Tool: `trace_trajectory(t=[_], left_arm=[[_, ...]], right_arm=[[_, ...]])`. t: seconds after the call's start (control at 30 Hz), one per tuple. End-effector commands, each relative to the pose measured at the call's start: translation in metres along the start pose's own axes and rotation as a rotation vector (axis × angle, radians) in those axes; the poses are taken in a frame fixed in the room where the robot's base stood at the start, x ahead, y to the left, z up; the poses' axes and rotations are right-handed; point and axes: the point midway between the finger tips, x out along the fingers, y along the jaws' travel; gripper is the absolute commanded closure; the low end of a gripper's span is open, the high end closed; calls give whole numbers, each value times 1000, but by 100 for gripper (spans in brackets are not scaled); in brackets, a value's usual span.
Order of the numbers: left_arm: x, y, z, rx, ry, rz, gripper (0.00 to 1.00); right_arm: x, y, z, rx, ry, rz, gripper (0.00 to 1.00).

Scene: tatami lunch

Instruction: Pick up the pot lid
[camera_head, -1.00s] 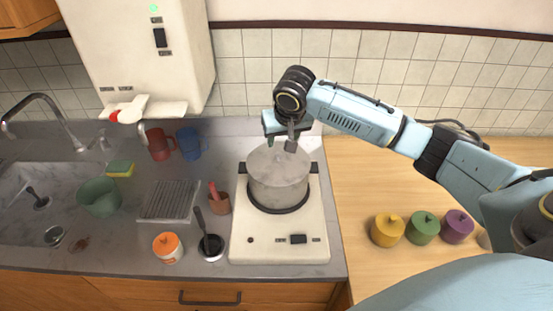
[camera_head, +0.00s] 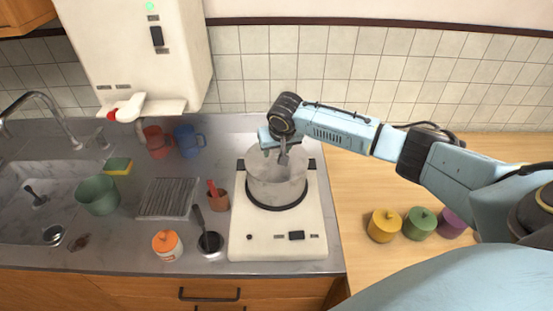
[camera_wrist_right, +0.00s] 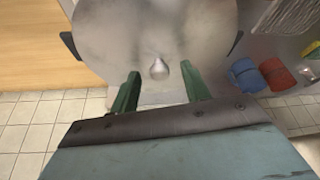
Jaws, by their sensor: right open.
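The pot lid (camera_wrist_right: 155,28) is a round grey metal disc with a small rounded knob (camera_wrist_right: 158,68), seen from above in the right wrist view. In the head view the lid lies on the steel pot (camera_head: 277,190), partly hidden by my right gripper (camera_head: 275,155). The pot stands on the white burner unit. My right gripper also shows in the right wrist view (camera_wrist_right: 160,90); its green fingers are open, one on each side of the knob, with nothing held. My left gripper is not in view.
The white burner unit (camera_head: 278,240) sits on the grey counter. A red-handled tool in a brown cup (camera_head: 218,200) and an orange-topped jar (camera_head: 167,245) stand to its left.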

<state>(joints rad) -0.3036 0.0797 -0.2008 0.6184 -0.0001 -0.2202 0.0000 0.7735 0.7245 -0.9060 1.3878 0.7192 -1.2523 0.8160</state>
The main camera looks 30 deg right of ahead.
Motion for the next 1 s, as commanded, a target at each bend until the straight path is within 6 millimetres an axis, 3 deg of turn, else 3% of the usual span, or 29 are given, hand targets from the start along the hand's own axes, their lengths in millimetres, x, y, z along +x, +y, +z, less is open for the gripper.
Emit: trace_trajectory(t=[0.03,0.4,0.73,1.0], left_arm=[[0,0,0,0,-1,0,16],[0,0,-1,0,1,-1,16],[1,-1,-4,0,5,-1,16],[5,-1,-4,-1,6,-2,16]], right_arm=[[0,0,0,0,0,0,55],[-1,0,0,0,0,0,100],[-6,0,-3,1,3,-2,100],[-51,0,-22,1,5,-3,100]])
